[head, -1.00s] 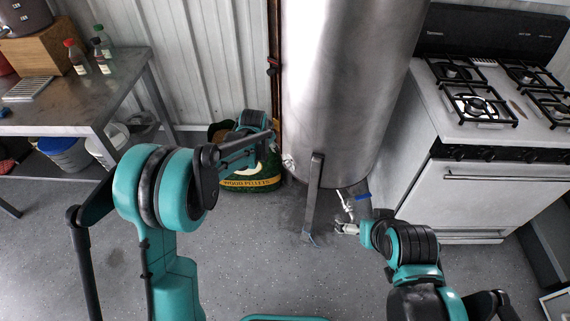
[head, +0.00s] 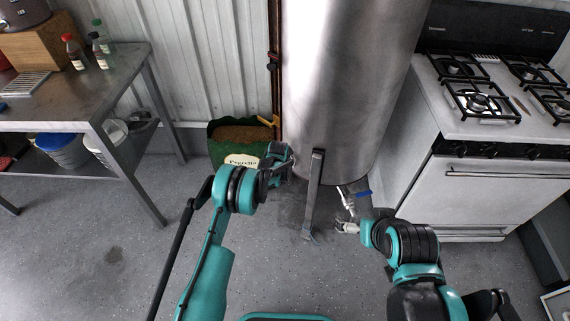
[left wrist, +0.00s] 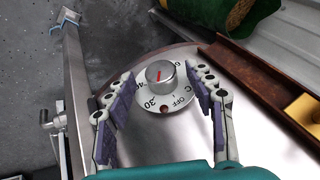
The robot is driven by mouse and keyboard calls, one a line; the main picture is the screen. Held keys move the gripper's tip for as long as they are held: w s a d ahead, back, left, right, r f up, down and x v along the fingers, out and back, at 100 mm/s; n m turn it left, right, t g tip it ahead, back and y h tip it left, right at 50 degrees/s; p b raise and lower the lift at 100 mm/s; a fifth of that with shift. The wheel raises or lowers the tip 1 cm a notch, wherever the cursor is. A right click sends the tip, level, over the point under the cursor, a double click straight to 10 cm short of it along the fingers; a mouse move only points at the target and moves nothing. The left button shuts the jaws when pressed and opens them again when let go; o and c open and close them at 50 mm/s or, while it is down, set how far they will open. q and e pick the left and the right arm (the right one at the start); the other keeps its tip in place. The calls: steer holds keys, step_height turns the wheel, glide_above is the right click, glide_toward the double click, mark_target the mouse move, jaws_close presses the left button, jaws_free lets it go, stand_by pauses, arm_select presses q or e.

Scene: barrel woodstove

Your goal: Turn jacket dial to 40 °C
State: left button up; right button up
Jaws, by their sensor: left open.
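I cannot tell exactly which mark the red line points to. My left gripper (left wrist: 164,92) is open, one finger on each side of the dial, with visible gaps to the knob. In the head view the left gripper (head: 288,160) is at the lower left side of the steel tank (head: 345,80) and hides the dial. My right gripper (head: 346,228) is low beside the tank's leg; its jaws are too small to read.
A blue-handled valve (head: 362,194) sits under the tank near my right gripper. A pellet bag (head: 238,140) stands behind my left gripper. A rusty pipe (head: 275,70) runs up beside the tank. A white stove (head: 490,185) is at right, a metal table (head: 100,90) at left.

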arm_select(q)
steer(key=shift+x, duration=0.8)
steer(key=c, duration=1.2)
steer(key=shift+o, duration=0.2)
steer(key=t+y, duration=0.1)
steer(key=t, duration=0.1)
steer(key=m+t+y, duration=0.1)
steer(key=t+y, duration=0.1)
steer(key=shift+s+d+f, duration=0.2)
steer(key=shift+s, duration=0.05)
steer(key=o, duration=1.2)
steer(key=shift+c, duration=0.2)
